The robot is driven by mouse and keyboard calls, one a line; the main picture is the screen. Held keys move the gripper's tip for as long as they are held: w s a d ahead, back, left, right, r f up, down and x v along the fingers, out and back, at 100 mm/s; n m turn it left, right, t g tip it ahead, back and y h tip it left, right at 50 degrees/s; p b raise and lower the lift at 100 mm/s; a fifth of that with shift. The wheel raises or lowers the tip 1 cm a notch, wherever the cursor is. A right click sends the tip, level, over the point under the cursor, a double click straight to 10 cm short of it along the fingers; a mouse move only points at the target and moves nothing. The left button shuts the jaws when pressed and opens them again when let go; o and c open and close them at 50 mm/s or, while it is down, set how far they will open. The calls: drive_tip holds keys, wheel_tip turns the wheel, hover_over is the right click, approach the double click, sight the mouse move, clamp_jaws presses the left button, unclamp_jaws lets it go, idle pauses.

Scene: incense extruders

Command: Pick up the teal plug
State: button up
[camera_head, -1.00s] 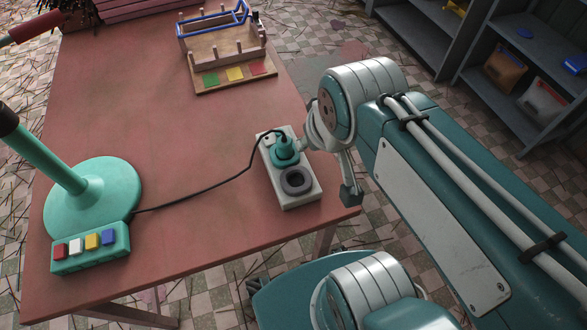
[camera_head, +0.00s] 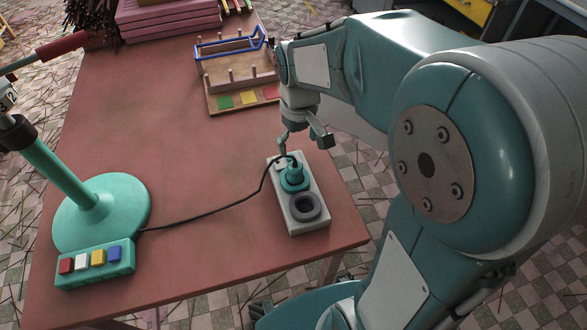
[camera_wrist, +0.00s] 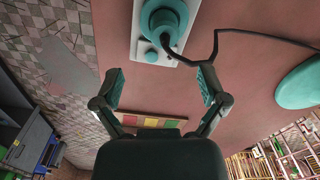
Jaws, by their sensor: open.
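The teal plug (camera_head: 293,176) sits in the far socket of a pale outlet block (camera_head: 316,222) on the red table, with a black cord running left from it. The near socket of the block is empty. My gripper (camera_head: 302,145) is just beyond and above the plug, apart from it. In the wrist view the plug (camera_wrist: 163,22) is at the top, ahead of the open, empty fingers (camera_wrist: 160,83). The fingers straddle its line with bare table between them.
The cord leads to a teal lamp-like stand (camera_head: 100,215) with a button box (camera_head: 96,264). A wooden rack (camera_head: 235,68) with colored squares stands behind my gripper. The middle of the red table (camera_head: 160,120) is clear. The table's right edge is near the block.

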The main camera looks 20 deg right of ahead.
sight(294, 165)
wheel_tip(294, 165, down, 4)
drive_tip(key=shift+r, duration=0.1)
drive_tip(key=shift+w+a+f, duration=0.1)
drive_tip(key=shift+a+f, duration=0.1)
drive_tip(key=shift+f, duration=1.2)
drive_tip(key=shift+w+a+f, duration=0.1)
drive_tip(key=shift+a+f, duration=0.05)
drive_tip(key=shift+f, duration=1.25)
drive_tip(key=c, duration=1.2)
